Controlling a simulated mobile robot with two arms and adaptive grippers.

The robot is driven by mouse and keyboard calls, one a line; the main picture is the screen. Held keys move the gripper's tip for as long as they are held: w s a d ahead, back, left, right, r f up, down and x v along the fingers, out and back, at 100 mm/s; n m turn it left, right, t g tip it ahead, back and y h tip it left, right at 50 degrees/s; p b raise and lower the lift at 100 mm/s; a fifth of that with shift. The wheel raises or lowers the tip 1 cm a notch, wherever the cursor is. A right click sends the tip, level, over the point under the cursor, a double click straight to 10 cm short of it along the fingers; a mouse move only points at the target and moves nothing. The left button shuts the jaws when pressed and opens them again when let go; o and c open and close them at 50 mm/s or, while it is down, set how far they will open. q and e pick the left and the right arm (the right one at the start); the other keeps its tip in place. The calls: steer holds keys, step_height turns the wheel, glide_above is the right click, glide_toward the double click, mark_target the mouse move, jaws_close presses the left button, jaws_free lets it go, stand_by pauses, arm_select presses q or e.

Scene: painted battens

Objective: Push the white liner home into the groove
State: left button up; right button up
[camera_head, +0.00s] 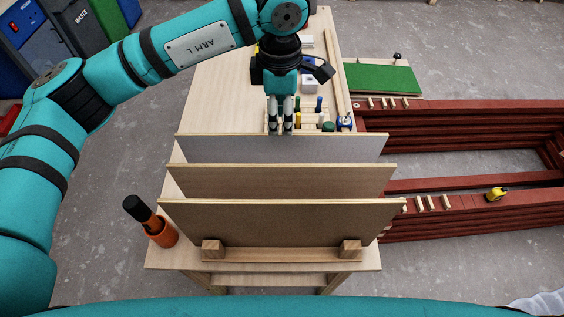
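Three upright boards stand one behind the other on the wooden bench. The farthest is a pale grey-white panel (285,149), which I take for the white liner. The middle one is a brown board (280,180) and the nearest a darker brown board (280,222). My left gripper (280,129) points down at the top edge of the pale panel, near its middle. Its two fingers are close together; whether they are fully shut or touch the edge is unclear. The groove and the panel's lower edge are hidden behind the nearer boards. My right gripper is not in view.
The bench (215,95) has small pegs and coloured items behind the panel. An orange holder (161,232) with a black-topped tool stands at the left front. Red battens (460,115) with a yellow item (496,194) lie right. A green board (382,79) is behind.

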mark_target(282, 136)
arm_select(q)
steer(key=shift+f, duration=0.2)
steer(key=shift+s+f+p, duration=0.15)
steer(key=shift+f+p, duration=0.05)
steer(key=shift+p, duration=0.1)
step_height(282, 136, down, 4)
steer(key=shift+s+d+f+p, duration=0.1)
steer(key=shift+f+p, duration=0.15)
steer(key=shift+p, duration=0.9)
steer(key=shift+f, duration=0.15)
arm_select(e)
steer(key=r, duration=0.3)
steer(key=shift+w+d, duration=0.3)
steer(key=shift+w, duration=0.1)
arm_select(q)
jaws_close()
